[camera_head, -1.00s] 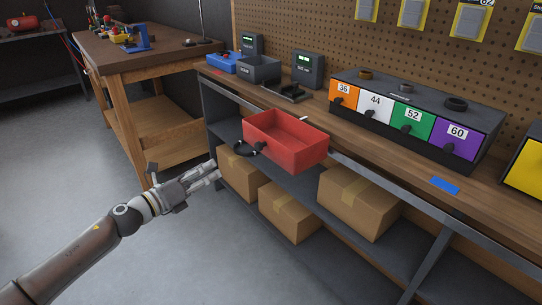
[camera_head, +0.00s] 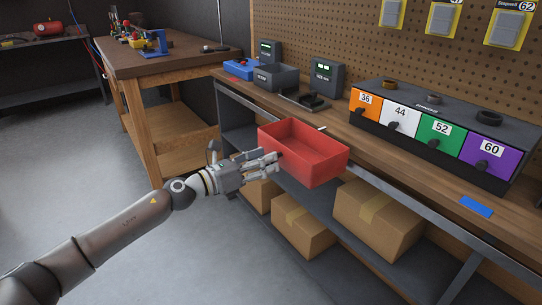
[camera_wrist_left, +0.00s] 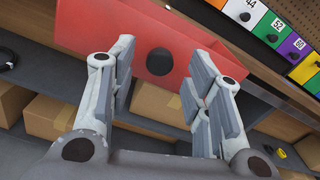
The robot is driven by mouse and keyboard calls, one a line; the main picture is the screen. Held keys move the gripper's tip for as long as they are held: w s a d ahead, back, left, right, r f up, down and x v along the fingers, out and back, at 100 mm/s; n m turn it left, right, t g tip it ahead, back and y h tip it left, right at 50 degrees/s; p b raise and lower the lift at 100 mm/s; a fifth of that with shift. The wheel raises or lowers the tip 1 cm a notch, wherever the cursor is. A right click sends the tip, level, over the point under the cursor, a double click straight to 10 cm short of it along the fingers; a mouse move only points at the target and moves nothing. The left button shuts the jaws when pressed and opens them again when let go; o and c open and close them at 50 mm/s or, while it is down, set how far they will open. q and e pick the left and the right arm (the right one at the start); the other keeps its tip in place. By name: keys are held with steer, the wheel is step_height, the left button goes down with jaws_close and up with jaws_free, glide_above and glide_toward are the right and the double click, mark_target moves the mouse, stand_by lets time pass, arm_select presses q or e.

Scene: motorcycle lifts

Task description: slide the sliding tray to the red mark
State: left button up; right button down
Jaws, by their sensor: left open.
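The sliding tray is an open red box (camera_head: 322,168) at the front edge of the workbench. The left wrist view shows its red front (camera_wrist_left: 110,30) with a round black knob (camera_wrist_left: 159,61). My left gripper (camera_head: 274,163) is open at the tray's left front side. In the left wrist view its fingers (camera_wrist_left: 158,75) stand apart on either side of the knob, which shows between them. I cannot tell whether they touch the tray. My right gripper is not in view.
A blue mark (camera_head: 476,206) lies on the bench top at the right. A box with numbered colored drawers (camera_head: 425,130) stands behind it. Cardboard boxes (camera_head: 303,226) sit on the shelf below the tray. Open floor (camera_head: 160,255) lies in front.

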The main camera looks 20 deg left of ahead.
arm_select(q)
steer(key=shift+x, duration=1.4)
steer(key=shift+c, duration=0.3)
jaws_close()
